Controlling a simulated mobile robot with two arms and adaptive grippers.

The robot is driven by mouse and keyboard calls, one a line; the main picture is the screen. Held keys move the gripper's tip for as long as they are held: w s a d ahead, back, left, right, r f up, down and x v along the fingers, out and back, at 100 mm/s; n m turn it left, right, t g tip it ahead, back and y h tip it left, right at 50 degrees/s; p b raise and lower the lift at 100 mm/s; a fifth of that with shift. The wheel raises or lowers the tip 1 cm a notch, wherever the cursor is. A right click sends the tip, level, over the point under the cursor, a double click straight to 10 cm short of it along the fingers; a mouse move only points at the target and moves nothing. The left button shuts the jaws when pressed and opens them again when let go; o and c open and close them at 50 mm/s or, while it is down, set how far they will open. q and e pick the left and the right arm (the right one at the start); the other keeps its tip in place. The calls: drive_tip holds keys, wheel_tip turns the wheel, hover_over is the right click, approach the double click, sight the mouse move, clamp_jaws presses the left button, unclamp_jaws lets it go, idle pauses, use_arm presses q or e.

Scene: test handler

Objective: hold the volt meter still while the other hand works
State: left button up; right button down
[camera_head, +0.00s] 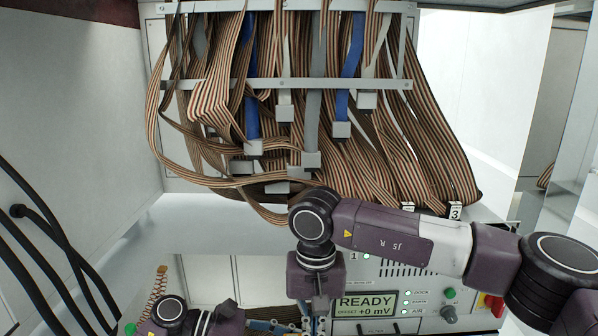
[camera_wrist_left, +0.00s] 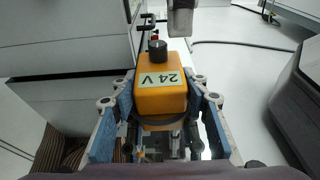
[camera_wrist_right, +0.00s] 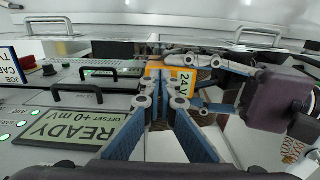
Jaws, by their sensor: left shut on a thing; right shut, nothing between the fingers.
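The volt meter (camera_wrist_left: 160,97) is a yellow-orange box with a pale "24 V" label and a dark knob at its far end. My left gripper (camera_wrist_left: 163,84) is shut on it, with one blue-padded finger on each side. In the right wrist view the volt meter (camera_wrist_right: 185,78) shows beyond my right gripper (camera_wrist_right: 163,92), partly covered by the left fingers. My right gripper is shut and empty, its tips close to the volt meter; I cannot tell whether they touch. In the head view the volt meter is hidden, and my left gripper (camera_head: 275,326) is only partly visible at the bottom edge.
Striped ribbon cables (camera_head: 225,85) hang above. Black handles (camera_wrist_right: 77,94) stick out. Black cables (camera_head: 45,235) hang at left.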

use_arm(q)
drive_tip(key=shift+w, duration=0.1)
drive_tip(key=shift+a, duration=0.1)
use_arm(e)
wheel_tip(320, 180, up, 4)
drive_tip(key=shift+r, duration=0.2)
use_arm(q)
drive_tip(key=o, duration=0.9)
drive_tip(key=shift+o, duration=0.2)
use_arm(e)
drive_tip(key=shift+s, duration=0.1)
